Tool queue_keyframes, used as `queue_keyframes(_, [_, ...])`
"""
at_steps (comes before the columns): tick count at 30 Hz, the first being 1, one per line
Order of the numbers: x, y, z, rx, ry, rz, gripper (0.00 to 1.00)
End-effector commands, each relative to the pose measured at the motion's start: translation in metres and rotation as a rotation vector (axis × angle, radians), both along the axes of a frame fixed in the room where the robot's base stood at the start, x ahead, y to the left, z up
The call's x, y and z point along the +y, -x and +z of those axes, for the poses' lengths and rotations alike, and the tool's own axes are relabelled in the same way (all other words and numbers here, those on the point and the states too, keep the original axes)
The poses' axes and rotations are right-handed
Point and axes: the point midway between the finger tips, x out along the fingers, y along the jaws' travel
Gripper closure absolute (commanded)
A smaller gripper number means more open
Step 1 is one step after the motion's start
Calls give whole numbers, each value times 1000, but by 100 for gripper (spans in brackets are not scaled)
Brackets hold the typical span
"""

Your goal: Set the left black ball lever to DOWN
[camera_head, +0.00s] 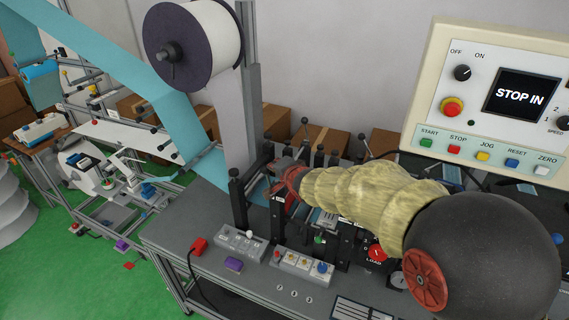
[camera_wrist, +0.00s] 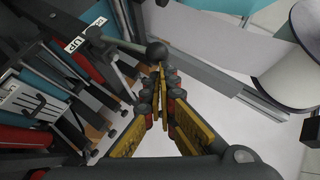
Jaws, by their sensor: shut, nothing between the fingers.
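In the wrist view, a black ball (camera_wrist: 156,52) sits at the end of a grey rod, just beyond my fingertips. I cannot tell whether they touch it. My gripper (camera_wrist: 161,75) has its yellow and red fingers closed together with nothing between them. A white label reading "UP" (camera_wrist: 73,45) is to the left, near the rod's other end. In the head view, my gripper (camera_head: 285,184) is at the machine's middle, largely hidden by my own arm. A black ball on a thin stem (camera_head: 304,121) stands behind it; I cannot tell whether it is the same ball.
A control panel (camera_head: 494,108) reads "STOP IN" at right. A large white roll (camera_head: 208,44) feeds material down at upper left; a roll edge (camera_wrist: 305,45) shows in the wrist view. Button boxes (camera_head: 302,265) line the machine's front. Green floor (camera_head: 85,280) is open at lower left.

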Motion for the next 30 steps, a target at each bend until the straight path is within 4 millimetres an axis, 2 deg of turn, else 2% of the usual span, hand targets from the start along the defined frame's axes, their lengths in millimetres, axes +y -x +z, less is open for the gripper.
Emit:
queue_keyframes(12, [27, -10, -4, 2, -3, -1, 100])
queue_keyframes(30, [33, -12, -5, 1, -5, -2, 100])
